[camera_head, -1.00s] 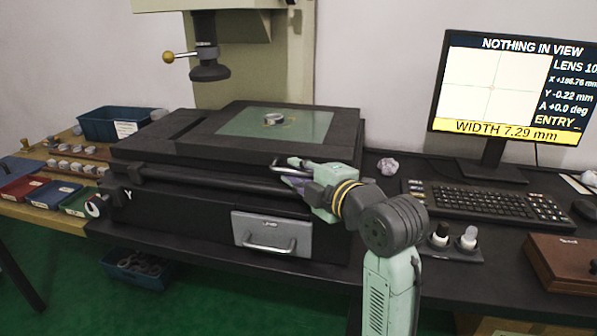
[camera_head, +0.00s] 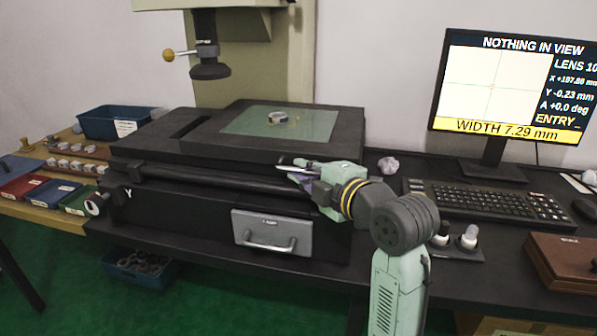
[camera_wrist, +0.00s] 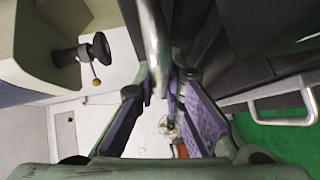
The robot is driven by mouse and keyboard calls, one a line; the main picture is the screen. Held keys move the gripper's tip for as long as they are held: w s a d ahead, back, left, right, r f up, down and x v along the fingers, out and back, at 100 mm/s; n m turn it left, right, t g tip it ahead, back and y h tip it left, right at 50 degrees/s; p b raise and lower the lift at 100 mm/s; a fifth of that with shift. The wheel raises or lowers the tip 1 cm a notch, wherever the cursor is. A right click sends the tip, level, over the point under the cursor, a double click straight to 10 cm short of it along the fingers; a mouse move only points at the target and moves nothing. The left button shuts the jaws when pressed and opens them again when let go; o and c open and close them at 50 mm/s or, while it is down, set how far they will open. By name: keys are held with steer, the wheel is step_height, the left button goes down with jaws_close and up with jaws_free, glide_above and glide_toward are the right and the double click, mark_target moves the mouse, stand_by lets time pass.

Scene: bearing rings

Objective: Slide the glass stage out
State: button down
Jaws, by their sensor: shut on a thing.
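The glass stage (camera_head: 315,125) is a greenish glass plate set in a dark sliding carriage on top of the measuring machine. A metal bearing ring (camera_head: 278,117) lies on the glass. A pale bar handle (camera_head: 288,164) shows at the right front of the carriage; it also crosses the top of the wrist view (camera_wrist: 156,40). My gripper (camera_head: 300,174) is shut on this handle, with its purple-padded fingers on both sides of it in the wrist view (camera_wrist: 162,86). The exact contact is partly hidden.
The monitor (camera_head: 510,90) reads "NOTHING IN VIEW". A keyboard (camera_head: 490,203), a wooden box (camera_head: 562,262) and small bottles (camera_head: 467,238) stand right of my arm. A lens column (camera_head: 208,60) hangs over the stage. A drawer (camera_head: 272,235) is below; blue bin (camera_head: 105,125) at left.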

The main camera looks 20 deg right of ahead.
steer(key=s+d, duration=0.2)
steer(key=d, duration=0.1)
steer(key=shift+d+b, duration=0.15)
steer(key=shift+b, duration=0.2)
steer(key=c, duration=1.7)
jaws_free()
steer(key=shift+s, duration=0.1)
steer(key=shift+o, duration=0.2)
